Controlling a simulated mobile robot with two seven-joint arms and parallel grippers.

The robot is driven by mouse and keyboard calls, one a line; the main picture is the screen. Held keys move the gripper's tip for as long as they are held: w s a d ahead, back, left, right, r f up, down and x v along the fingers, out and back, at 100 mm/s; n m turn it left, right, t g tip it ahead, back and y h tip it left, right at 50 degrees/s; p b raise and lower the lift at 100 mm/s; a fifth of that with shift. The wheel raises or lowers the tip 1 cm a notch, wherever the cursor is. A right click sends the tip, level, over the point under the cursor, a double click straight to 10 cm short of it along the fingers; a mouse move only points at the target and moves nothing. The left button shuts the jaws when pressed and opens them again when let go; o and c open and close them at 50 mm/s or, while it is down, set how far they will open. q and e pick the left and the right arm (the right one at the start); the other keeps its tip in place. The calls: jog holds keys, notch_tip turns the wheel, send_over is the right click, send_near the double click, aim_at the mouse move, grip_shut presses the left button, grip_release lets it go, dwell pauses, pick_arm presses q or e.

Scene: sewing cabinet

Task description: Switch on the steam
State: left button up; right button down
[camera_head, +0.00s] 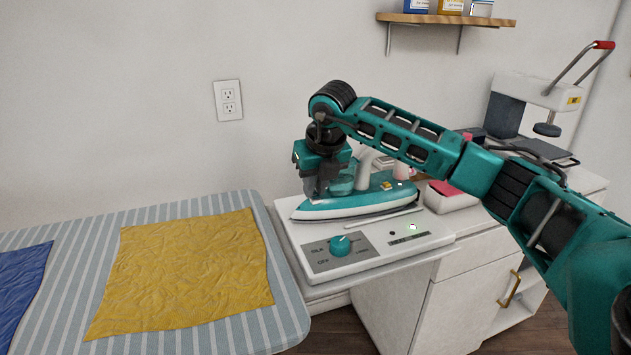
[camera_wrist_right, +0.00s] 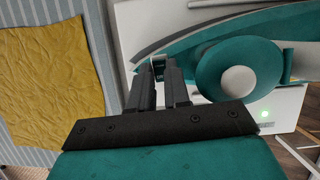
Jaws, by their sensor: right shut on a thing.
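The teal and white iron (camera_head: 345,208) rests on its white steam station (camera_head: 441,238), nose to the left. The station's front panel has a teal dial (camera_head: 340,245), a small dark switch (camera_head: 392,233) and a lit green lamp (camera_head: 413,227). The lamp also shows in the right wrist view (camera_wrist_right: 264,113). My right gripper (camera_head: 322,190) points down over the front part of the iron. In the right wrist view its fingers (camera_wrist_right: 158,72) are close together on a small part at the iron; the part is mostly hidden. My left gripper is not in view.
A striped ironing board (camera_head: 180,212) with a yellow cloth (camera_head: 185,265) and a blue cloth (camera_head: 22,280) lies left. A white cabinet (camera_head: 395,310) carries the station. A pink-filled box (camera_head: 452,200) and a press (camera_head: 530,95) stand right, behind my arm.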

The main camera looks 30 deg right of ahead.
aim_at(316, 196)
jog(key=p, duration=0.1)
jog(key=r+g+p, duration=0.1)
jog(key=shift+w+p, duration=0.2)
jog(key=shift+p, duration=0.1)
jog(key=shift+w+f+g+p, duration=0.15)
jog(key=shift+f+g+p, duration=0.05)
jog(key=shift+g+p, duration=0.6)
jog(key=shift+w+d+f+y+p, duration=0.1)
jog(key=shift+f+y+p, duration=0.05)
jog(key=shift+y+p, duration=0.2)
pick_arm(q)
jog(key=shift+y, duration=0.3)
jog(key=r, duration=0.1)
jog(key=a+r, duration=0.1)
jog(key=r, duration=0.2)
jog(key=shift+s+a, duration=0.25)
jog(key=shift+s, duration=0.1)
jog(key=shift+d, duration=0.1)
pick_arm(e)
jog(key=shift+f, duration=0.1)
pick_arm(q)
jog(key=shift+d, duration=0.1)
pick_arm(e)
jog(key=c, duration=1.4)
grip_release()
jog(key=shift+o, duration=0.2)
